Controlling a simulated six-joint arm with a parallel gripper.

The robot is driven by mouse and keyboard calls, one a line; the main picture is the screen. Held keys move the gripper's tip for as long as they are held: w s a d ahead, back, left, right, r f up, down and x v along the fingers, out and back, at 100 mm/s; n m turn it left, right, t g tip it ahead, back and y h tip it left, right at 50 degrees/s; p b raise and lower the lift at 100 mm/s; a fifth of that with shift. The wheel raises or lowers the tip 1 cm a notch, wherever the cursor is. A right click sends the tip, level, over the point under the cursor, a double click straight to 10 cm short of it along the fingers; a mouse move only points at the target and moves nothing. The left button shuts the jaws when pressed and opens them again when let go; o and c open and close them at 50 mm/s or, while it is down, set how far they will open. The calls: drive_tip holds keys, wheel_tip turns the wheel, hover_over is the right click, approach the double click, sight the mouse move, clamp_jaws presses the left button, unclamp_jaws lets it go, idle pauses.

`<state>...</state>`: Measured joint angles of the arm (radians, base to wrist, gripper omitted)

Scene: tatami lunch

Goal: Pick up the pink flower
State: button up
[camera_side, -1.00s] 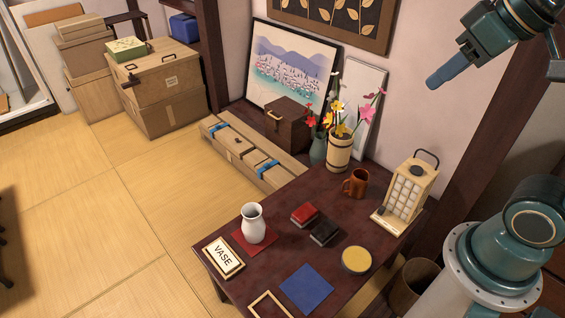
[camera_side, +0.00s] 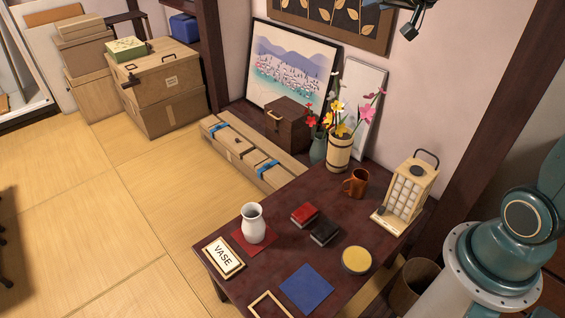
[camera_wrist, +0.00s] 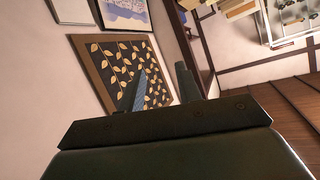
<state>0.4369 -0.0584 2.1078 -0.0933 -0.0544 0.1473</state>
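The wrist view shows the wall and a leaf-pattern picture, not the flower.
A white vase (camera_side: 252,224) stands on a red mat. The dark table (camera_side: 337,205) also bears an orange mug (camera_side: 356,183), a lantern (camera_side: 408,196), red and black boxes, a blue square and a yellow disc. A green vase (camera_side: 318,149) is beside the flower container. A painting leans behind.

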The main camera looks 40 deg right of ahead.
drive_tip(key=w+d+f+m+t+h, duration=0.1)
drive_tip(key=w+d+f+m+h, duration=0.15)
drive_tip(key=d, duration=0.75)
drive_tip(key=w+d+f+m+t+h, duration=0.1)
drive_tip(key=d+f+m+h, duration=0.2)
drive_tip(key=d, duration=0.7)
approach(364, 116)
drive_tip(key=s, duration=0.1)
drive_tip(key=shift+s+a+f+n+h, duration=0.2)
drive_tip(key=shift+a+f+n+h, duration=0.05)
drive_tip(key=shift+a+f+h, duration=0.15)
drive_tip(key=shift+w+d+t+y, duration=0.1)
drive_tip(key=shift+w+t+y, duration=0.15)
drive_tip(key=shift+t, duration=0.05)
drive_tip(key=shift+x, duration=3.95)
